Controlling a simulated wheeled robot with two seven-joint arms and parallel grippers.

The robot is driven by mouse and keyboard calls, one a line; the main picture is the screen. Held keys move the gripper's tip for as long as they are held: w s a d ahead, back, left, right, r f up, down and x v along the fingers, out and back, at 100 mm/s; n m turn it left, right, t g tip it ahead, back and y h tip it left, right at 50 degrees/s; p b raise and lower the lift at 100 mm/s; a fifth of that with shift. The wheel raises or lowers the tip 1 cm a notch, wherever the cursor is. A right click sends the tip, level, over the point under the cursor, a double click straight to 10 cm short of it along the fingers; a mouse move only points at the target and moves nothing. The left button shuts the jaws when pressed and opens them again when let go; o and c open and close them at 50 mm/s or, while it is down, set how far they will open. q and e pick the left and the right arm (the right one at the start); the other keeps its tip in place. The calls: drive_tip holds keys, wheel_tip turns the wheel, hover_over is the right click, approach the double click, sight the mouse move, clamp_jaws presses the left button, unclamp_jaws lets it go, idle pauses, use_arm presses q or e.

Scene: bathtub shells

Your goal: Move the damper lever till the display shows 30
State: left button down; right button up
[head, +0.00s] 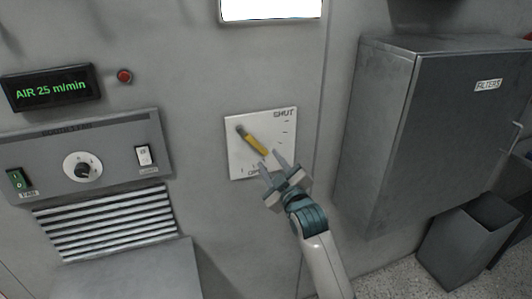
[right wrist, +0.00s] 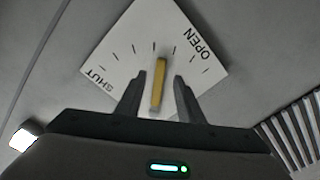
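The yellow damper lever (head: 256,144) sits on a white plate (head: 236,168) on the wall. It slants down and right from its pivot, between the SHUT and OPEN marks. The green display (head: 50,88) reads AIR 25 m/min. My right gripper (head: 270,160) is open at the lever's free end. In the right wrist view the lever (right wrist: 159,78) shows between the two spread fingers (right wrist: 160,84), with a small gap on each side. Its plate (right wrist: 135,30) carries a row of tick marks. My left gripper is not in view.
Left of the plate is a control panel (head: 115,150) with a knob (head: 82,168) and switches, above a slatted vent (head: 105,225). A red button (head: 124,75) is beside the display. A grey FILTERS cabinet (head: 450,120) juts out at the right, with a bin (head: 465,240) below.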

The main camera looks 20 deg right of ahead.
sight(262, 152)
drive_tip(key=shift+w+p, duration=0.4)
drive_tip(key=shift+w, duration=1.7)
drive_tip(key=shift+c, duration=0.6)
clamp_jaws()
drive_tip(key=shift+a+f, duration=0.1)
drive_tip(key=shift+a, duration=0.05)
